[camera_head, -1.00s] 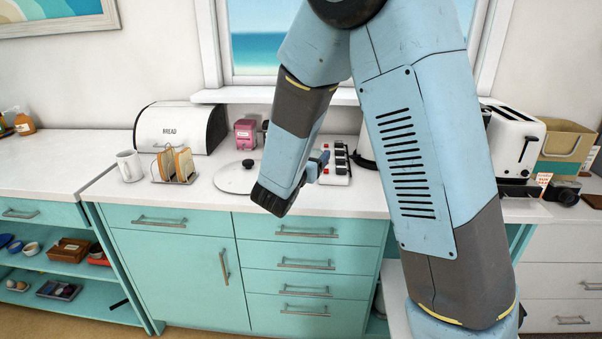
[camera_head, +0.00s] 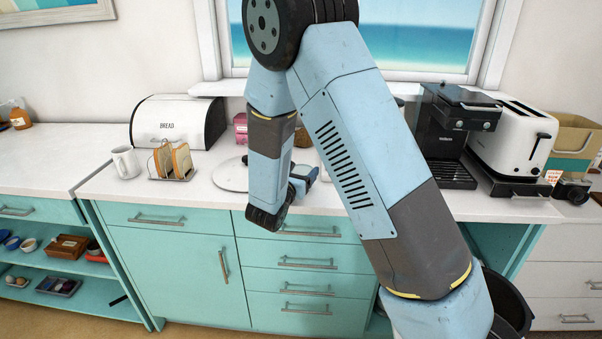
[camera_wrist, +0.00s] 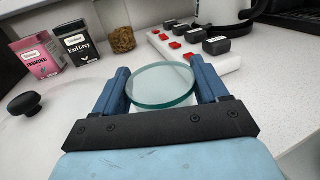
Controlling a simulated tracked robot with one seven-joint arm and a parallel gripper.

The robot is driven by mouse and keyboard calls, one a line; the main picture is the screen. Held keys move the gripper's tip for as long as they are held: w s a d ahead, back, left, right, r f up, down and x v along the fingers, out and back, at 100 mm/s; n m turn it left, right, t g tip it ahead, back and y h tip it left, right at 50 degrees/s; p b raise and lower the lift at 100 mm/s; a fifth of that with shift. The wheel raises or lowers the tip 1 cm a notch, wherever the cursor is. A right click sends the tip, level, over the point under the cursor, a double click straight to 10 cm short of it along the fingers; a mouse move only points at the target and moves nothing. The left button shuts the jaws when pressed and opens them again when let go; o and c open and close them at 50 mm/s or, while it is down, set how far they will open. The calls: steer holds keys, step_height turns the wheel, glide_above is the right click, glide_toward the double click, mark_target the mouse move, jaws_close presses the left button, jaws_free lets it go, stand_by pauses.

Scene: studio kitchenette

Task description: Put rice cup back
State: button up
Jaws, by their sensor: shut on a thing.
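In the wrist view, my gripper (camera_wrist: 160,70) is shut on a round, clear, greenish cup (camera_wrist: 162,86), taken to be the rice cup. One blue finger is on each side of it. Its round top faces the camera; a whitish part shows below, and the rest is hidden. In the head view, my gripper (camera_head: 304,178) is over the front part of the white counter (camera_head: 215,206), right of a pale round lid (camera_head: 228,176).
A power strip (camera_wrist: 186,50) with red switches lies just beyond my gripper. A pink tea box (camera_wrist: 36,58), a black Earl Grey box (camera_wrist: 77,46) and a jar (camera_wrist: 117,28) stand behind. A coffee machine (camera_head: 452,135) and toaster (camera_head: 512,140) stand right.

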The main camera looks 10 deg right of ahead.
steer(key=shift+d+f, duration=0.1)
steer(key=shift+f, duration=0.1)
steer(key=o, duration=1.2)
steer(key=shift+f, duration=0.1)
steer(key=shift+c, duration=0.2)
